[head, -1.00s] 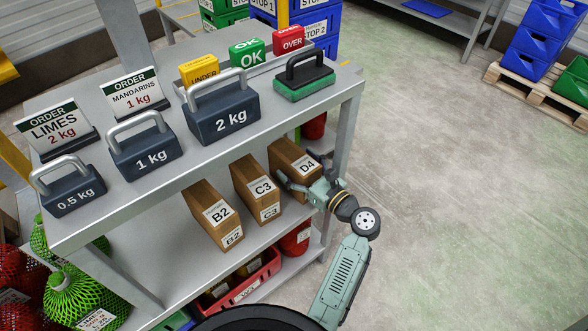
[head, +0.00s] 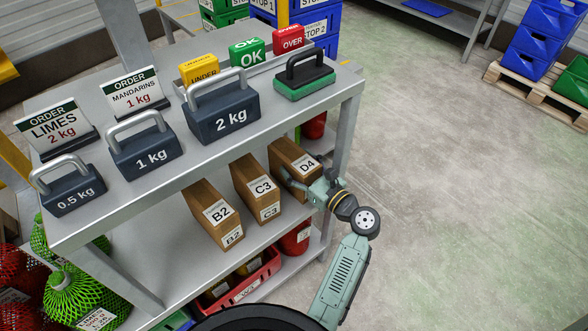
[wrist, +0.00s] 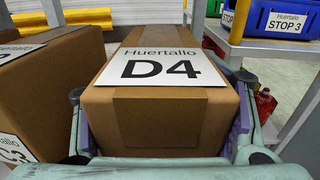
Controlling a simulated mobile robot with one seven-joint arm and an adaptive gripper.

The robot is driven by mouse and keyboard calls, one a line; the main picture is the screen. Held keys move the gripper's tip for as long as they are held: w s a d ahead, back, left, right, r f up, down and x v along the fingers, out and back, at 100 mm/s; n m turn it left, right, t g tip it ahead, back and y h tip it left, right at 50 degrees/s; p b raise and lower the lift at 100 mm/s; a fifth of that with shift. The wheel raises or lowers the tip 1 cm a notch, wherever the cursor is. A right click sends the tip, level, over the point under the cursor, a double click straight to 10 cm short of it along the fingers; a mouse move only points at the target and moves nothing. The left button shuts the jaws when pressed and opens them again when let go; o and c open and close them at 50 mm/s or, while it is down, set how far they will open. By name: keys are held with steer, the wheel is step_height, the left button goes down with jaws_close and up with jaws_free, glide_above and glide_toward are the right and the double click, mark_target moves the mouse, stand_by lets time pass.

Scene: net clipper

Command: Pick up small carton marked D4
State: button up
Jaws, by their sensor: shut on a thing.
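The small brown carton marked D4 (head: 289,155) stands on the middle shelf at the right end of a row of cartons. In the wrist view the D4 carton (wrist: 165,110) fills the centre, its white label on top. My gripper (head: 302,187) is at its near end, shut on it with a finger along each side. In the wrist view my gripper's fingers (wrist: 162,138) press against both sides of the box. Whether the carton touches the shelf is hidden.
Carton C3 (head: 254,187) stands just left of D4, and carton B2 (head: 210,210) further left. A metal shelf post (head: 346,130) rises close on the right. The upper shelf (head: 180,185) overhangs the cartons. Open floor (head: 440,190) lies to the right.

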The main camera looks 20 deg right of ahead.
steer(key=c, duration=0.5)
steer(key=shift+r, duration=0.2)
steer(key=shift+c, duration=0.4)
